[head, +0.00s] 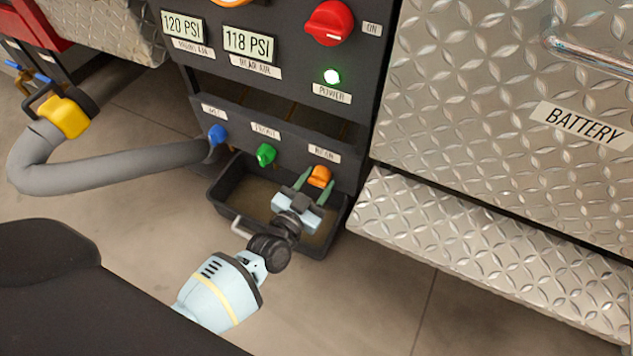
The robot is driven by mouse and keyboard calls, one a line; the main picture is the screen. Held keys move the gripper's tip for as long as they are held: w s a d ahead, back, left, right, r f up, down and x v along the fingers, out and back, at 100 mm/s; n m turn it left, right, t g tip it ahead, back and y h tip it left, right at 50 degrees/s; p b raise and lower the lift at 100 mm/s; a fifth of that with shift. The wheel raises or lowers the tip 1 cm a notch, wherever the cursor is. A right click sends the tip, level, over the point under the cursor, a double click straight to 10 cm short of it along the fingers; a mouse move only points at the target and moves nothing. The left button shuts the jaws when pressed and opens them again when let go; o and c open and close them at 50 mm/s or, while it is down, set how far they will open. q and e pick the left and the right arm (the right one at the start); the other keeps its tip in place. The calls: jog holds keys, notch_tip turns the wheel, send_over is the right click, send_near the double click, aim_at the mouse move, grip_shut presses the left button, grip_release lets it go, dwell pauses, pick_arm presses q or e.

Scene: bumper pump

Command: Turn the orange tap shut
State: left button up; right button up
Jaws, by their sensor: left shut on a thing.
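The orange tap (319,176) is at the lower right of the dark pump panel, under a small label that looks like "DRAIN". My left gripper (316,186) reaches up to it from below, with its green fingers on either side of the tap. It is shut on the orange tap. The tap's lower part is hidden behind the gripper. My right gripper is not in view.
A green tap (265,154) and a blue tap (217,134) sit to the left. A black tray (234,213) is below the taps. A diamond-plate step (490,255) juts out at right. A grey hose (110,172) runs at left.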

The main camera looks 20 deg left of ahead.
pick_arm(q)
jog(key=n, duration=0.4)
jog(key=shift+a, duration=0.15)
jog(key=n, duration=0.3)
jog(key=shift+b, duration=0.4)
jog(key=n, duration=0.2)
jog(key=shift+n+t+y, duration=0.3)
jog(key=shift+n, duration=0.1)
jog(key=n+b, duration=0.1)
jog(key=n, duration=0.2)
jog(key=shift+f+n, duration=0.1)
jog(key=shift+n, duration=0.3)
jog(key=n, duration=0.3)
jog(key=shift+y+b, duration=0.3)
jog(key=shift+b, duration=0.05)
jog(key=shift+n, duration=0.7)
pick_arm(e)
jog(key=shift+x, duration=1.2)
pick_arm(q)
jog(key=shift+s+f, duration=0.1)
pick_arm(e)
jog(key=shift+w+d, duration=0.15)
